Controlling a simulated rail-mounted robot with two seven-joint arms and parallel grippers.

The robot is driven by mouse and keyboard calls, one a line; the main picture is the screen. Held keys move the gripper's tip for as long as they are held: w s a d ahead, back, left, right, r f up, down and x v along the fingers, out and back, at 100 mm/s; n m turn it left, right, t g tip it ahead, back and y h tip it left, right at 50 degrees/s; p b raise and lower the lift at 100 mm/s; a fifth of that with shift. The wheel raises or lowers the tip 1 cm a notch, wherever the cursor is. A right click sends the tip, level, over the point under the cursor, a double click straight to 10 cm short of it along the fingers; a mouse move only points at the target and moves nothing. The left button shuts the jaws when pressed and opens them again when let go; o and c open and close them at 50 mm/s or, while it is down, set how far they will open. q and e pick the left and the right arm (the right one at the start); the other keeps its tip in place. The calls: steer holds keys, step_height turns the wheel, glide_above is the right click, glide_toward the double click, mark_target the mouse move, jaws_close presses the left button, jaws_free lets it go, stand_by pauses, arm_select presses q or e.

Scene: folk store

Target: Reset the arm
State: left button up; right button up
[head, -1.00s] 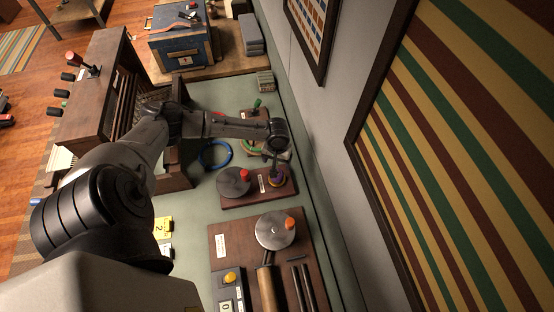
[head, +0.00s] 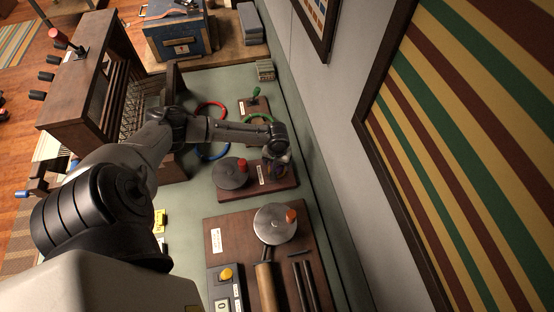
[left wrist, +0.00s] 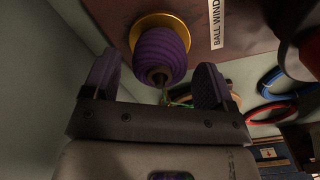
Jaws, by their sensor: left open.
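My left gripper (head: 279,168) is over the right part of a small wooden ball-winder board (head: 225,203). The left wrist view shows its two fingers (left wrist: 153,80) spread, open. A purple yarn ball (left wrist: 160,50) on a gold disc shows between and beyond the fingertips, beside a label reading "BALL WIND". The fingers look clear of the yarn, but the exact gap cannot be told. In the head view the yarn is mostly hidden by the gripper. My right gripper is not in view.
A grey disc with a red knob (head: 231,175) is on the same board. A larger board with a crank disc (head: 274,225) lies nearer. Red (head: 212,106) and green (head: 262,118) rings lie beyond. A wooden loom-like frame (head: 85,85) stands left; the wall is close on the right.

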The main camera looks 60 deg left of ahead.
arm_select(q)
steer(key=shift+f, duration=0.7)
steer(key=c, duration=0.6)
steer(key=shift+r, duration=0.1)
